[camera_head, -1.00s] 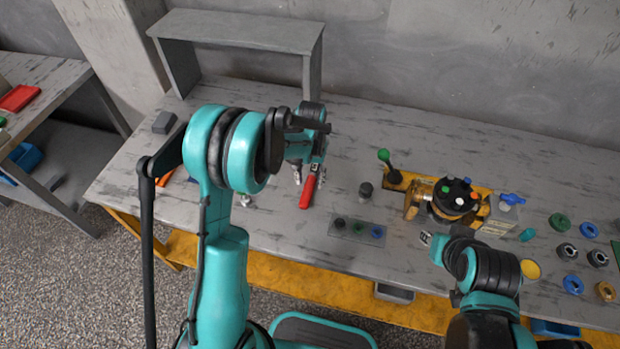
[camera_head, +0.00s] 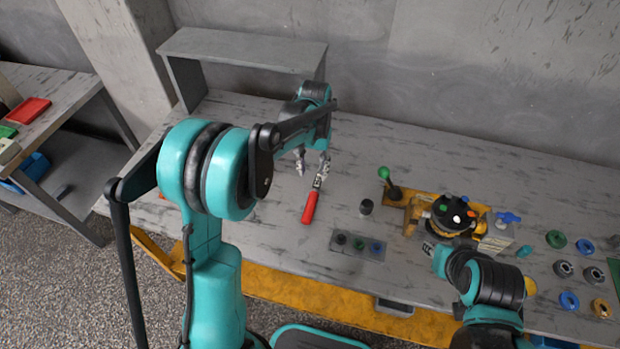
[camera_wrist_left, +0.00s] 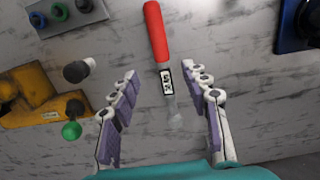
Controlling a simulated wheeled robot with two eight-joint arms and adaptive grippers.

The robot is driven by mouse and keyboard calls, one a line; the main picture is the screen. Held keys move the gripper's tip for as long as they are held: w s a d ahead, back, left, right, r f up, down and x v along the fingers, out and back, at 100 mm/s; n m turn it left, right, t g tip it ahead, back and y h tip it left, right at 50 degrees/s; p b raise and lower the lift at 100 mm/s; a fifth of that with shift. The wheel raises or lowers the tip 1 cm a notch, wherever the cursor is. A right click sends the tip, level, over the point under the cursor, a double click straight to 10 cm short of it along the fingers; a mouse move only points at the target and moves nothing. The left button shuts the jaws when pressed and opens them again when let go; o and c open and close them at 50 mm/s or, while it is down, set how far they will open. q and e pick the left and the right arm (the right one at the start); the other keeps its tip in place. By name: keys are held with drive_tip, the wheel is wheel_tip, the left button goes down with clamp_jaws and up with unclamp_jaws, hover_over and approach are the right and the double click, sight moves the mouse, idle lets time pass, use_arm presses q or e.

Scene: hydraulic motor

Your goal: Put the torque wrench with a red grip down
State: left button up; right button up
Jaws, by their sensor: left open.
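The torque wrench with a red grip (camera_head: 311,205) lies on the grey table, its red grip toward the table's front edge. It also shows in the left wrist view (camera_wrist_left: 156,32), between the two fingers, its metal end pointing toward my palm. My left gripper (camera_head: 312,164) is just behind the wrench's metal end. In the left wrist view my left gripper (camera_wrist_left: 162,118) is wide open, with a gap on both sides of the wrench. My right arm is at the lower right of the head view; its gripper fingers cannot be made out.
A plate with coloured plugs (camera_head: 358,245) and a dark cylinder (camera_head: 366,207) lie right of the wrench. The hydraulic motor (camera_head: 452,215) on its yellow base and a green-knobbed lever (camera_head: 384,174) stand further right. A grey shelf (camera_head: 240,48) stands behind.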

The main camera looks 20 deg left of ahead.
use_arm(q)
drive_tip(key=s+r+t, duration=0.3)
drive_tip(key=s+r, duration=0.6)
drive_tip(key=s+a+t, duration=0.1)
drive_tip(key=s+t, duration=0.4)
drive_tip(key=s, duration=0.7)
drive_tip(key=shift+a, duration=0.4)
wheel_tip(320, 180, down, 2)
drive_tip(key=shift+f+b, duration=0.1)
drive_tip(key=shift+b, duration=1)
drive_tip(key=shift+o, duration=0.4)
idle(0.5)
drive_tip(key=shift+w, duration=0.1)
